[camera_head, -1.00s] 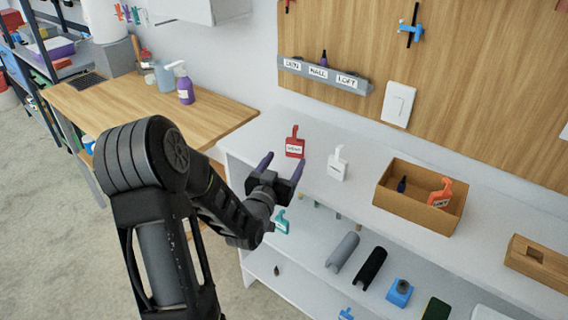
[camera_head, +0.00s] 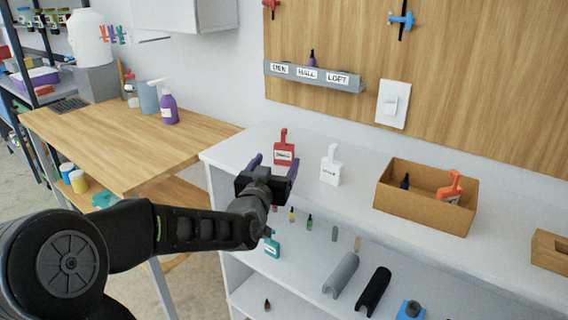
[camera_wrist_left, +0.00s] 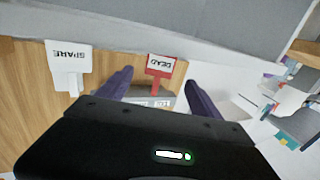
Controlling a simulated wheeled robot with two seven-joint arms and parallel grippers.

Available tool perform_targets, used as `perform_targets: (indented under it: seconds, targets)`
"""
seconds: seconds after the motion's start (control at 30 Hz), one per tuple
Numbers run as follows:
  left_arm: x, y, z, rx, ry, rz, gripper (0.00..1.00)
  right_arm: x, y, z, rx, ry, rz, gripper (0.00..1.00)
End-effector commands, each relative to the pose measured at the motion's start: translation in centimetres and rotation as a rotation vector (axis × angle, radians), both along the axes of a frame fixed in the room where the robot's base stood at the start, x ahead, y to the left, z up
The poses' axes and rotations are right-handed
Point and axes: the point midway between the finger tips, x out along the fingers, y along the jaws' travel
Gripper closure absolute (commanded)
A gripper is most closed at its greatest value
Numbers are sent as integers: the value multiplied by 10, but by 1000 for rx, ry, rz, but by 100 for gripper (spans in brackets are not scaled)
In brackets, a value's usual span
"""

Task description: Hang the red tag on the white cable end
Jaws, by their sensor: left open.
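The red tag (camera_head: 284,155) stands upright on the white shelf top, its narrow neck pointing up and dark lettering on a white label. In the left wrist view the red tag (camera_wrist_left: 160,66) appears upside down, reads DEAD, and lies ahead between the two fingers. My left gripper (camera_head: 274,166) is open and empty, in front of the red tag; it appears apart from it. Its purple fingers also show in the left wrist view (camera_wrist_left: 158,82). I cannot make out a white cable end. My right gripper is not in view.
A white SPARE tag (camera_head: 331,167) stands right of the red one. A cardboard box (camera_head: 422,211) holds an orange tag (camera_head: 450,189) and a dark item. A grey rail (camera_head: 312,76) labelled DEN, HALL, LOFT and a white switch plate (camera_head: 393,103) are on the wooden panel.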

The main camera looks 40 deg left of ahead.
Motion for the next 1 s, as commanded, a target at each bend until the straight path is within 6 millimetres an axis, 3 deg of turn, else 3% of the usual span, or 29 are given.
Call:
perform_targets:
  seconds: [0.17, 0.43, 0.77, 1.0]
  targets:
    - [2, 0, 0, 1, 0, -1, 25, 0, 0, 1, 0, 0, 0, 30]
    - [24, 9, 0, 4, 2, -1, 25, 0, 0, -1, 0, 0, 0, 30]
    - [26, 10, 0, 2, 1, -1, 25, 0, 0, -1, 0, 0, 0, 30]
    - [53, 20, 0, 6, 1, -2, 25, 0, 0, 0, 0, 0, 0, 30]
